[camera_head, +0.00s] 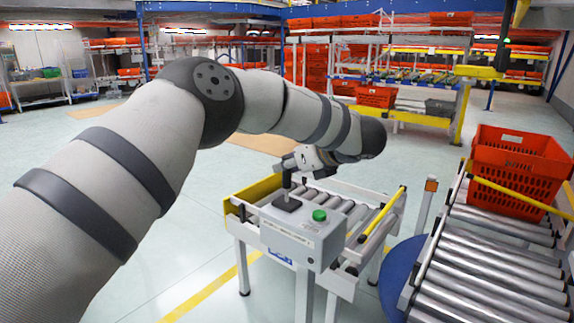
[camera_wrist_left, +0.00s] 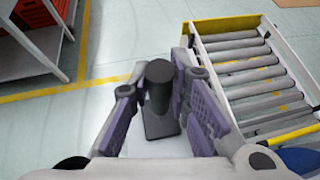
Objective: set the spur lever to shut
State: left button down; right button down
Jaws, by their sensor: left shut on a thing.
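The spur lever (camera_head: 287,184) is a short dark upright stick on a black base plate, on top of a grey control box (camera_head: 290,231). My left gripper (camera_head: 289,170) is at the lever's upper part, shut on it. In the left wrist view the lever's dark round knob (camera_wrist_left: 160,72) sits between the two purple-padded fingers of my left gripper (camera_wrist_left: 157,88). The lever looks nearly upright in the head view. The lettering on the box is too small to read. My right gripper is not in view.
A green button (camera_head: 319,215) is beside the lever on the box. A short roller conveyor (camera_head: 352,203) with yellow edges runs behind the box. A larger roller conveyor (camera_head: 488,262) with an orange tote (camera_head: 518,170) stands at the right. Open floor lies to the left.

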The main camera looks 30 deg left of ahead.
pick_arm(q)
jog(key=c, duration=1.5)
grip_release()
jog(key=v, duration=1.2)
